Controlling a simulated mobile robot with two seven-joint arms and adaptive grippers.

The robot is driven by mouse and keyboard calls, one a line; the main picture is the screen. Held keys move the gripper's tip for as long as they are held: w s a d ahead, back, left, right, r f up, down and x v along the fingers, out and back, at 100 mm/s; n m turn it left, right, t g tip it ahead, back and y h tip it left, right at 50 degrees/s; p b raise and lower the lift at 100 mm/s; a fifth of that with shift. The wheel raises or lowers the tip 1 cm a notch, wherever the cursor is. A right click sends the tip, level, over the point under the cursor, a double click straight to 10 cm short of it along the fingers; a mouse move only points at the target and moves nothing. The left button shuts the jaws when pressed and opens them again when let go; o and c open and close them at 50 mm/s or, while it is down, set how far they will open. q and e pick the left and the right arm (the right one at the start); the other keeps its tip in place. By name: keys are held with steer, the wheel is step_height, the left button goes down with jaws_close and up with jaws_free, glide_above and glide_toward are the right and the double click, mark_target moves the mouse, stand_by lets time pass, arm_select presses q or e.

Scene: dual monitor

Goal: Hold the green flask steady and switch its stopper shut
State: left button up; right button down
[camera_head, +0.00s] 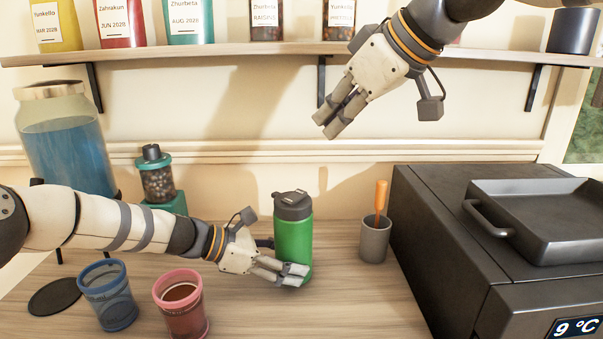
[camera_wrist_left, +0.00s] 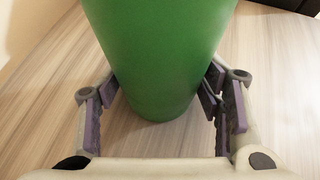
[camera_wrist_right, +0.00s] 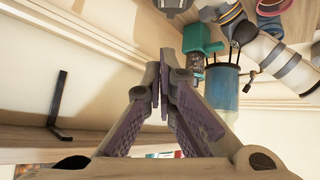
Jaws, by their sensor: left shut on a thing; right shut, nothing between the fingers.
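The green flask (camera_head: 293,240) stands upright on the wooden counter, with a dark grey stopper (camera_head: 293,203) on top. I cannot tell whether the stopper is open or shut. My left gripper (camera_head: 294,274) is shut around the lower body of the flask. The left wrist view shows the green flask body (camera_wrist_left: 160,60) between the fingers (camera_wrist_left: 162,95). My right gripper (camera_head: 332,126) is shut and empty, raised in front of the wall, above and to the right of the flask. In the right wrist view its fingertips (camera_wrist_right: 164,70) are together.
A grey cup (camera_head: 375,241) with an orange-handled tool stands right of the flask. A black appliance (camera_head: 430,230) carrying a tray (camera_head: 535,205) is farther right. A blue cup (camera_head: 108,296) and a pink-rimmed cup (camera_head: 182,308) stand front left. A shelf (camera_head: 230,49) with jars runs behind my right gripper.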

arm_select(q)
steer(key=shift+f, duration=0.15)
arm_select(e)
steer(key=shift+f, duration=0.15)
glide_above(303, 192)
steer(key=f, duration=0.7)
steer(key=shift+s+a+f, duration=0.25)
steer(key=shift+a+f, duration=0.05)
steer(key=shift+a, duration=0.05)
steer(key=shift+d+f, duration=0.2)
steer(key=shift+f, duration=1.05)
steer(key=shift+w+f, duration=0.1)
steer(key=shift+f, duration=0.4)
steer(key=shift+w+d+f+g+y, duration=0.2)
steer(key=shift+f+g+y, duration=0.1)
steer(key=shift+f, duration=0.15)
steer(key=shift+s, duration=0.1)
